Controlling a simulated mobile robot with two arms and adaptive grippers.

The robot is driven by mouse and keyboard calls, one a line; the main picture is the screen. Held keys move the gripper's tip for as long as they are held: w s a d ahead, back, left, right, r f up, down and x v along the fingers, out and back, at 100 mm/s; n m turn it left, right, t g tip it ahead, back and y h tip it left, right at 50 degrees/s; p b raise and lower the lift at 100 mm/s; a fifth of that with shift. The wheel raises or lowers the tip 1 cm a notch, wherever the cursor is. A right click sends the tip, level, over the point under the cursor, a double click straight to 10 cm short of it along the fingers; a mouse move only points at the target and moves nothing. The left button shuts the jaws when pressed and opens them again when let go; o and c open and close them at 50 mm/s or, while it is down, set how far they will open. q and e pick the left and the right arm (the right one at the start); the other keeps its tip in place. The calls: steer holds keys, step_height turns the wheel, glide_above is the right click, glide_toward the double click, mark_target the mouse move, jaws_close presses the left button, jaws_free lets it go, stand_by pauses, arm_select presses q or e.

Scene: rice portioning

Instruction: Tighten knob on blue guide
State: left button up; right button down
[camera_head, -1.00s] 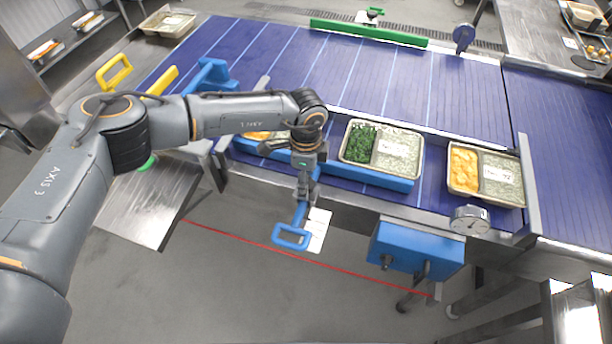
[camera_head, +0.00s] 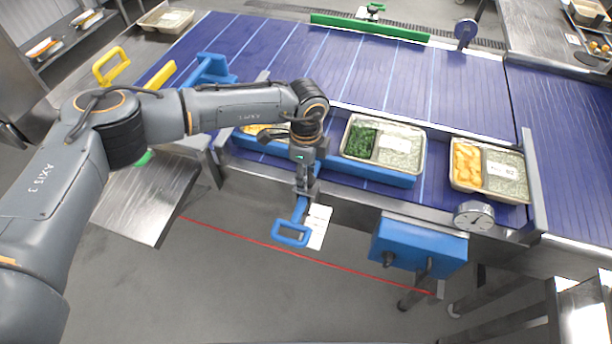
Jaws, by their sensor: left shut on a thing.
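The blue guide (camera_head: 375,174) is a long blue rail along the near edge of the purple belt. A blue loop handle (camera_head: 291,234) hangs below its left part, in front of the conveyor's edge. My left gripper (camera_head: 304,193) points down at the top of this handle and is shut on its blue stem. My gripper and wrist hide the stem's upper end and whatever joins it to the guide, so I cannot make out the knob itself. My right gripper is not in view.
Food trays (camera_head: 383,143) stand behind the guide, and another tray (camera_head: 488,170) stands to the right. A round dial (camera_head: 474,215) and a blue box (camera_head: 418,246) sit on the conveyor's front. A white paper tag (camera_head: 318,227) hangs right beside the handle. Open floor lies below.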

arm_select(q)
steer(key=m+b, duration=0.3)
steer(key=b, duration=0.1)
steer(key=m+b, duration=0.7)
steer(key=b, duration=0.1)
steer(key=shift+d+f+m, duration=0.1)
steer(key=shift+f+m, duration=0.15)
steer(key=shift+m, duration=0.15)
steer(key=shift+r+m+b, duration=0.25)
steer(key=shift+m+b, duration=1.35)
steer(key=shift+m, duration=0.2)
steer(key=o, duration=1.1)
steer(key=shift+o, duration=0.2)
steer(key=shift+r, duration=0.1)
step_height(320, 180, up, 12)
